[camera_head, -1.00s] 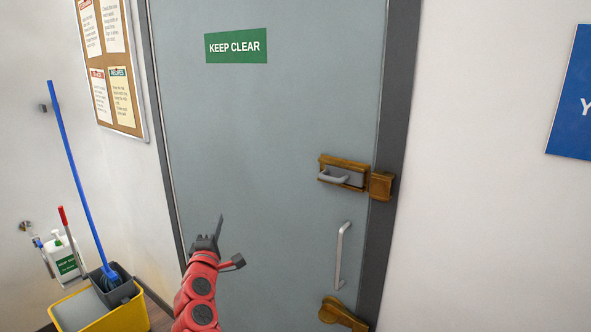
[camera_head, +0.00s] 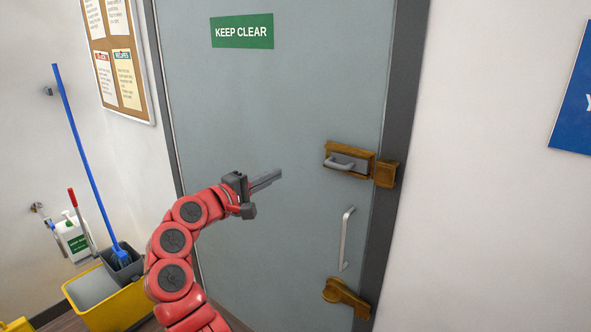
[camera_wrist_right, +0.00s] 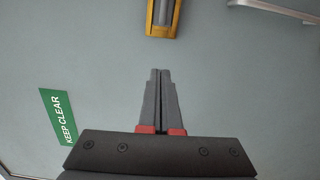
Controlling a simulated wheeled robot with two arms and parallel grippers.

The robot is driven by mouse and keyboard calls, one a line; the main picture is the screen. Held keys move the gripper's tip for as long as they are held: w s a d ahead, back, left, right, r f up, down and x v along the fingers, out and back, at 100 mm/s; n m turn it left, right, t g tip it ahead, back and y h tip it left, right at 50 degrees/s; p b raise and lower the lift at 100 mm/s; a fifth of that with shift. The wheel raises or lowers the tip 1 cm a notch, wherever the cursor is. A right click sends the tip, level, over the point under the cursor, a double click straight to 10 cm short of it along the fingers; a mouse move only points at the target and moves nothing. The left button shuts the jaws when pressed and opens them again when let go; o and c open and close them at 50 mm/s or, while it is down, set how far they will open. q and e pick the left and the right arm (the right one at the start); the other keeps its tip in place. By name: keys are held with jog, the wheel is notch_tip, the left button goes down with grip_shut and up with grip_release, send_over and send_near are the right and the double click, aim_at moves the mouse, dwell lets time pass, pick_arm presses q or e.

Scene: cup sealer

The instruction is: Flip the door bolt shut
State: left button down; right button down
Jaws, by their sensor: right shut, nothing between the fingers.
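The door bolt (camera_head: 348,162) is on the right side of the grey door (camera_head: 290,100). It has a brass plate, a grey bar and a protruding grey handle. Its brass keeper (camera_head: 386,174) sits on the dark door frame to the right. In the right wrist view, part of the bolt (camera_wrist_right: 163,16) shows at the top edge, ahead of the fingertips. My right gripper (camera_head: 280,172) is shut and empty, in front of the door, to the left of the bolt and apart from it. In the right wrist view, its fingers (camera_wrist_right: 160,72) lie together. My left gripper is not in view.
A vertical pull handle (camera_head: 346,238) and a brass lever fitting (camera_head: 345,296) are below the bolt. A yellow mop bucket (camera_head: 108,298) with a blue-handled mop stands at left. A green KEEP CLEAR sign (camera_head: 242,31) is on the door. Space between gripper and bolt is clear.

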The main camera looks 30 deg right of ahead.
aim_at(339, 169)
jog(key=d+p, duration=0.6)
jog(key=d, duration=0.5)
jog(key=shift+s, duration=0.25)
jog(key=s, duration=0.1)
jog(key=s+d+p, duration=0.1)
jog(key=s, duration=0.1)
jog(key=s+d+p, duration=0.1)
jog(key=shift+s+r, duration=0.2)
jog(key=shift+s, duration=0.15)
jog(key=shift+s+d+f, duration=0.1)
jog(key=shift+s+d, duration=0.05)
jog(key=shift+s, duration=0.2)
jog(key=shift+w, duration=0.1)
